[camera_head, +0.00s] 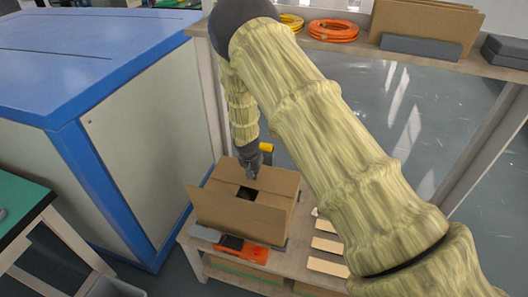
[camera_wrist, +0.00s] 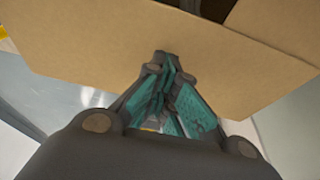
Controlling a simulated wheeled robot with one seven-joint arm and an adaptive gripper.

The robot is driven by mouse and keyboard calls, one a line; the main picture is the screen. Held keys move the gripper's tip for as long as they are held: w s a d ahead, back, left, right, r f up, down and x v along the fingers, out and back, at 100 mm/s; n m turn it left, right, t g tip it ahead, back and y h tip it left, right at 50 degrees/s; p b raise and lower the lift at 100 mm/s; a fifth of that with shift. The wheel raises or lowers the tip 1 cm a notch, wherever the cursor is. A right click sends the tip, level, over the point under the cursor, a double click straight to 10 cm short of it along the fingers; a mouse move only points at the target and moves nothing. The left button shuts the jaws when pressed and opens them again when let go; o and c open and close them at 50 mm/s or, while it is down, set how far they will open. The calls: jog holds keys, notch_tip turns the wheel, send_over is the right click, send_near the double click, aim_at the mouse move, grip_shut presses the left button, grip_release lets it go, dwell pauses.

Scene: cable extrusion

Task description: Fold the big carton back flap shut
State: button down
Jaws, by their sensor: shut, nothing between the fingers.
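The big carton (camera_head: 276,233) stands on the wooden bench, its top partly open with a dark gap (camera_head: 247,193) in the middle. A broad flap (camera_head: 232,215) at the near side leans outward. Flaps at the far side and right lie roughly level around the gap. My gripper (camera_head: 253,174) is over the far part of the carton top, pointing down. In the wrist view my gripper (camera_wrist: 170,62) has its teal-padded fingers together and empty, the tips against or just over a tan cardboard flap (camera_wrist: 95,45). I cannot tell whether they touch.
An orange and black device (camera_head: 240,248) lies in front of the carton. Several tan pieces (camera_head: 327,245) lie to its right. The blue-edged cabinet (camera_head: 140,150) stands close on the left. A shelf (camera_head: 400,55) behind holds an orange cable coil (camera_head: 333,30) and flat cardboard (camera_head: 425,25).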

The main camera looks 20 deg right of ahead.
notch_tip(320, 180, up, 8)
jog(key=p, duration=0.4)
jog(key=shift+r, duration=0.15)
dwell(1.2)
